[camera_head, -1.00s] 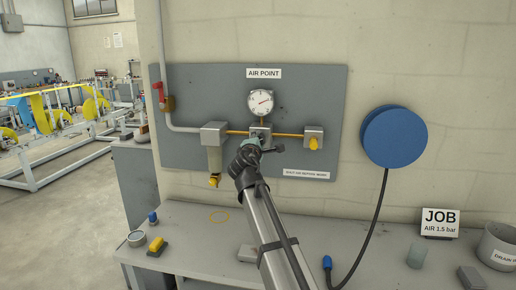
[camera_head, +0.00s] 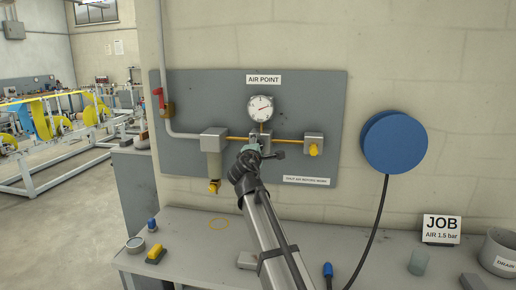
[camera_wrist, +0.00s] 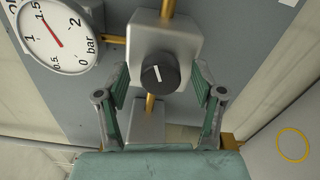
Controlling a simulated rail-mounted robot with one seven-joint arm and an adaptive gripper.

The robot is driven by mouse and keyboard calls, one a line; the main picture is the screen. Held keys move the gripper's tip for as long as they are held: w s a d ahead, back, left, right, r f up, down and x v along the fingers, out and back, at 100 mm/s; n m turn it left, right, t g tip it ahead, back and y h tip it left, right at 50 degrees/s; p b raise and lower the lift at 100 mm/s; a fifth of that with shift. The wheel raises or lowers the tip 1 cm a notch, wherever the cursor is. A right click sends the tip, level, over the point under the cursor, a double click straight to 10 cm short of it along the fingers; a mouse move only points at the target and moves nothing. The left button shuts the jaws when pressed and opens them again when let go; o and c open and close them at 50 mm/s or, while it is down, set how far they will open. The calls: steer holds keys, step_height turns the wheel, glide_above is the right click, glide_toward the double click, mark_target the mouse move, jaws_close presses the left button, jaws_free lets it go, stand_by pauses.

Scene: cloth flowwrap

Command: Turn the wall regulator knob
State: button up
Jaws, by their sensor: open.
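The regulator knob (camera_wrist: 158,73) is round and black with a white line, on a grey block in the wrist view. My gripper (camera_wrist: 163,98) is open, its two green-padded fingers on either side of the knob with gaps. In the head view the gauge (camera_head: 260,108) sits above the regulator (camera_head: 255,135), and my gripper (camera_head: 253,148) covers the knob. The sign (camera_head: 440,229) reads JOB, AIR 1.5 bar.
The grey AIR POINT panel (camera_head: 320,95) carries yellow pipes, a filter unit (camera_head: 213,142), an outlet block (camera_head: 313,143) and a red valve handle (camera_head: 160,97). A blue hose reel (camera_head: 394,140) hangs to the right. The bench (camera_head: 190,230) below holds small items.

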steer(key=s+a, duration=0.1)
steer(key=s, duration=1.1)
steer(key=shift+a, duration=0.1)
